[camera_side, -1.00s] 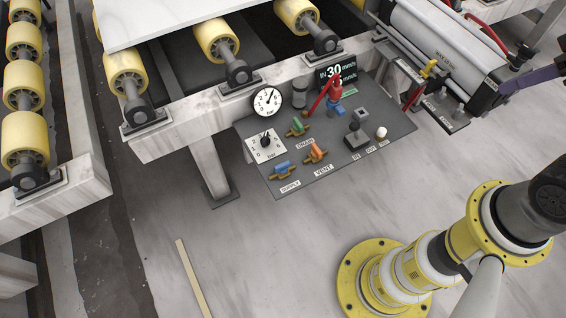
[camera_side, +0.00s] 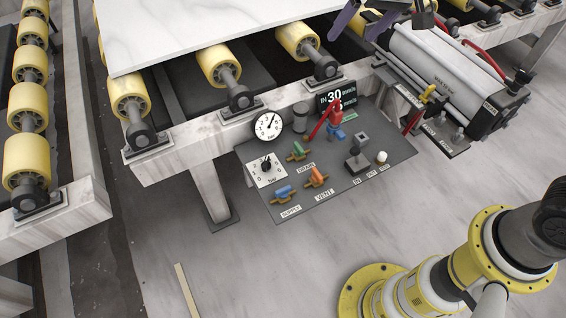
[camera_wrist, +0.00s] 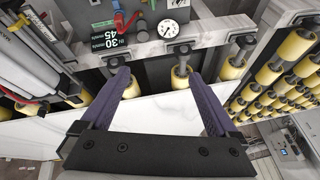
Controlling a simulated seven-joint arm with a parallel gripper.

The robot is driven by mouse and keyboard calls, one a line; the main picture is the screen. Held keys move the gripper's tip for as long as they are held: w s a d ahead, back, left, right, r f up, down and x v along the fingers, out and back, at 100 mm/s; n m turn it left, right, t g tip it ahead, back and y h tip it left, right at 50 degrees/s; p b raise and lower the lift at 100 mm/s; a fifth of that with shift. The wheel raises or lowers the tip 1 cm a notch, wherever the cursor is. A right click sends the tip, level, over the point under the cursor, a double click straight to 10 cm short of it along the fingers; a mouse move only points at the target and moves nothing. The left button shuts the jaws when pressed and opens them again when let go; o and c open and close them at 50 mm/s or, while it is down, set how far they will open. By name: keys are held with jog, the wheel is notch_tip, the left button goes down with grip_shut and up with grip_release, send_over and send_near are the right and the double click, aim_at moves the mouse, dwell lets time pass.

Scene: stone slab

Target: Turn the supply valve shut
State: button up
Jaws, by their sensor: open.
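The supply valve (camera_side: 284,194) sits at the front left of the grey control panel (camera_side: 355,181) in the side view, above its SUPPLY label. It has a blue handle on a brass body, and the handle looks roughly in line with the body. I cannot pick it out in the wrist view. My gripper (camera_side: 363,24) is at the top of the side view, well away from the valve. In the wrist view its two purple fingers (camera_wrist: 160,76) are wide apart with nothing between them, above the white slab (camera_wrist: 150,115).
Rollers (camera_side: 219,64) and a cylinder unit (camera_side: 442,75) flank the panel.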

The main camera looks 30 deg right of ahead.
jog(key=w+a+f+g, duration=0.1)
jog(key=w+a+f, duration=0.35)
jog(key=f, duration=0.25)
jog(key=n+g+h, duration=0.1)
jog(key=n+g, duration=0.2)
jog(key=g, duration=0.1)
send_over(283, 189)
notch_tip(283, 189, down, 26)
jog(key=f, duration=0.1)
notch_tip(283, 189, down, 12)
jog(key=shift+f, duration=0.25)
jog(key=c, duration=1.4)
